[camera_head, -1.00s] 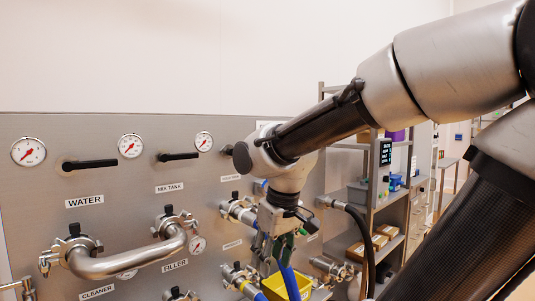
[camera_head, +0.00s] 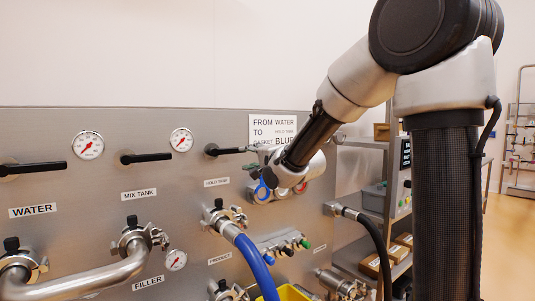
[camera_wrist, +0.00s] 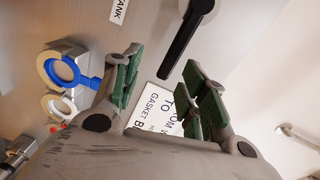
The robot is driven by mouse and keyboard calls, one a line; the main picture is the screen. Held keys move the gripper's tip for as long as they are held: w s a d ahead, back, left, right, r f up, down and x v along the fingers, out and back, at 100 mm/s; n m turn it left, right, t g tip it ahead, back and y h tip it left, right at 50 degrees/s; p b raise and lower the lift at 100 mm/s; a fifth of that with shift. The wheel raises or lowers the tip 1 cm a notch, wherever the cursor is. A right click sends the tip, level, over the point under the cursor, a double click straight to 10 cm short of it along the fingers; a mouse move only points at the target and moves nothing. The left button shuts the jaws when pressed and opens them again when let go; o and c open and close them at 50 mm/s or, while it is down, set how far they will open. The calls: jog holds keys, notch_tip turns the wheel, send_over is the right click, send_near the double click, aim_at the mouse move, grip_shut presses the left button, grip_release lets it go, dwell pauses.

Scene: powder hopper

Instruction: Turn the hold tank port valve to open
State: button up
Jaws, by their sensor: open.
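The hold tank valve has a black lever handle (camera_head: 226,151) on the steel panel, above the HOLD TANK label (camera_head: 216,182). The handle lies about horizontal, pointing right. My gripper (camera_head: 252,160) is just to the right of the handle's free end. In the wrist view the handle (camera_wrist: 184,45) reaches down toward the space between my open, green-padded fingers (camera_wrist: 163,68). It looks near the fingertips; I cannot tell whether they touch. Nothing is held.
A blue ring (camera_wrist: 62,70) and a white ring (camera_wrist: 58,106) hang close beside my gripper. A FROM WATER TO HOLD TANK sign (camera_head: 272,125) is behind it. The water handle (camera_head: 35,167) and mix tank handle (camera_head: 146,158) are to the left. Shelving (camera_head: 360,165) stands at right.

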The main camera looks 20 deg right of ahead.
aim_at(237, 150)
jog(key=shift+m+t+y, duration=0.3)
jog(key=shift+m, duration=0.5)
jog(key=x, duration=0.3)
jog(key=r+x, duration=0.1)
jog(key=x, duration=0.5)
jog(key=shift+s+a+r, duration=0.1)
jog(key=shift+a+r, duration=0.05)
jog(key=shift+a, duration=0.05)
grip_shut()
